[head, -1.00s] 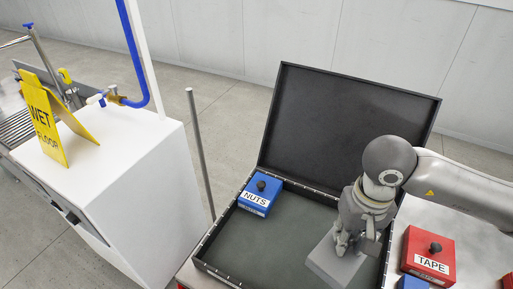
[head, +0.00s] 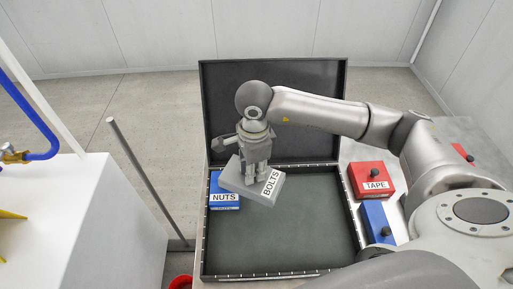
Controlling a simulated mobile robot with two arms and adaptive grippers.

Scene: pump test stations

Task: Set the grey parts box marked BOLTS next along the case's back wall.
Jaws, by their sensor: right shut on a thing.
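The grey parts box marked BOLTS (head: 238,186) is in my right gripper (head: 257,180), which is shut on it from above. The box is held turned at an angle, over the back left part of the open black case (head: 285,238). It overlaps the corner of the blue box marked NUTS (head: 224,203) in the picture; I cannot tell whether they touch. The NUTS box sits in the case's back left corner. The gripper hides the top of the grey box and part of the back wall. My left gripper is not in view.
The case's lid (head: 300,80) stands open at the back. The case floor is bare at the middle, right and front. A grey pole (head: 145,180) stands to the left.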

